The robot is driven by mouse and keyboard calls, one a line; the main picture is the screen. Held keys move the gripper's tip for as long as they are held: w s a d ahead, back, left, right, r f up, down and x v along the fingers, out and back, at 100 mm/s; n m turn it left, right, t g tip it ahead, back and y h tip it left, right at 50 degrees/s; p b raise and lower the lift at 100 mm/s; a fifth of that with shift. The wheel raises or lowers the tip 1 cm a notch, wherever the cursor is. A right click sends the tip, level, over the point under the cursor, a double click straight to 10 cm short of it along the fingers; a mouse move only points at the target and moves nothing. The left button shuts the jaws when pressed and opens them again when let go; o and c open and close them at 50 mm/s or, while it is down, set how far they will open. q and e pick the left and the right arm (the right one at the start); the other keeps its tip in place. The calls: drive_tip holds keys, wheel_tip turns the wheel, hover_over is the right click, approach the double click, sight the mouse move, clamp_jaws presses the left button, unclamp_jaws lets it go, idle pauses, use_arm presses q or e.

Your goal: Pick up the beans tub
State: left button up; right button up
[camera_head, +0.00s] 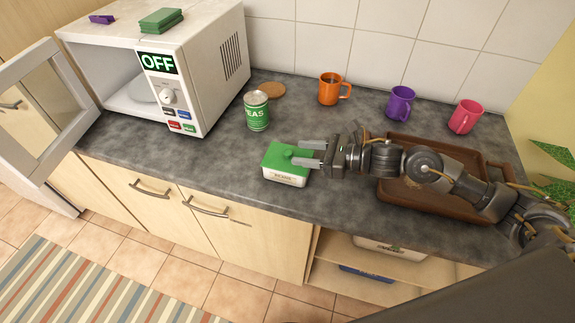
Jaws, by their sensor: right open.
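The beans tub (287,174) is a small white box with a green lid and a knob on top, with a label on its front that is too small to read surely. It stands upright near the front edge of the grey counter. My right gripper (305,154) reaches in from the right. Its open fingers are at the tub's lid, close to the knob; I cannot tell whether they touch it. My left gripper is not in view.
A green peas can (257,111) stands behind the tub. A microwave (188,80) with its door open is at the left. Orange (329,88), purple (400,102) and pink (465,117) mugs stand along the wall. A brown tray (400,191) lies under my right arm.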

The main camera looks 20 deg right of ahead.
sight(288, 152)
drive_tip(key=p+x, duration=0.3)
drive_tip(key=x, duration=0.1)
drive_tip(key=shift+s+a, duration=0.1)
drive_tip(key=shift+a, duration=0.1)
drive_tip(key=shift+w+a+f, duration=0.2)
drive_tip(key=shift+a, duration=0.1)
drive_tip(key=shift+d, duration=0.1)
drive_tip(key=shift+c, duration=1.4)
clamp_jaws()
